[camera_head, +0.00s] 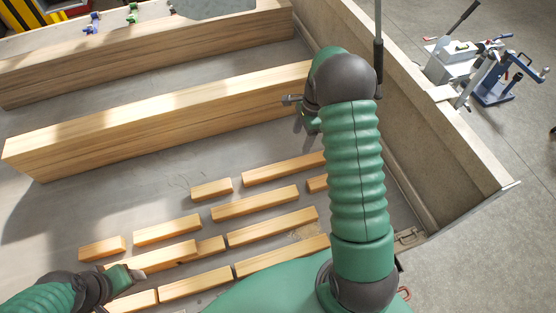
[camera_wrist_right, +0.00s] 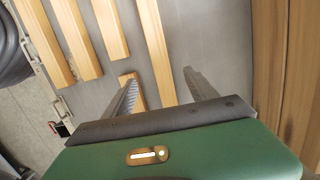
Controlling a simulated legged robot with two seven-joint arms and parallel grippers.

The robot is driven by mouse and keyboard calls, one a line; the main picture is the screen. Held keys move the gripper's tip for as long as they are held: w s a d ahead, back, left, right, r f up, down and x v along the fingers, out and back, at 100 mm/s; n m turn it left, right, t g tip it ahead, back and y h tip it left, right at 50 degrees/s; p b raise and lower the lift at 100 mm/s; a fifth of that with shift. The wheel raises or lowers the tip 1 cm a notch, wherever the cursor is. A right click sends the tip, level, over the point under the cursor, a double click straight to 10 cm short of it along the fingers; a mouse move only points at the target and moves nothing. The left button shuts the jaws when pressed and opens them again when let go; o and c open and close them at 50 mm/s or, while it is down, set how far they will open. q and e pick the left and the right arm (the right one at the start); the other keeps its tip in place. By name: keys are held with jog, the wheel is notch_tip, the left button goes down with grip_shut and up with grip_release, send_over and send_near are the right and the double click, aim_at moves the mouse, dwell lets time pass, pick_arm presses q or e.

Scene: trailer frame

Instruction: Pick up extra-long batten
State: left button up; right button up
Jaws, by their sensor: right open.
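Several pale wooden battens of differing lengths lie in rows on the grey trailer bed. One long batten (camera_head: 285,167) lies at the back of the rows, its right end hidden by my right arm. In the wrist view a long batten (camera_wrist_right: 155,50) runs between the fingertips of my right gripper (camera_wrist_right: 160,76). That gripper is open, with nothing held. In the head view it shows partly beside my dark wrist (camera_head: 294,102), near the large beam. My left gripper (camera_head: 130,274) is at the lower left beside the front battens; its jaws are unclear.
A large beam (camera_head: 160,118) lies behind the battens, and another beam (camera_head: 150,50) lies farther back. A short batten (camera_head: 211,189) lies left of the long one. The trailer side wall (camera_head: 440,140) rises at the right. Bare bed shows between beam and battens.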

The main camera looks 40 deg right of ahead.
send_over(294, 163)
jog(key=f, duration=0.8)
jog(key=shift+s+a+f, duration=0.1)
jog(key=shift+s+a, duration=0.1)
jog(key=shift+s, duration=0.05)
jog(key=f, duration=0.7)
jog(key=shift+w+d+f+p, duration=0.1)
jog(key=shift+w+d+p, duration=0.15)
jog(key=shift+p, duration=0.1)
jog(key=shift+w+a, duration=0.1)
jog(key=shift+a, duration=0.15)
jog(key=c, duration=0.3)
jog(key=shift+d, duration=0.15)
jog(key=c, duration=0.7)
pick_arm(q)
jog(key=shift+s+a+r, duration=0.15)
jog(key=shift+a+r, duration=0.15)
jog(key=shift+a, duration=0.1)
pick_arm(e)
grip_shut()
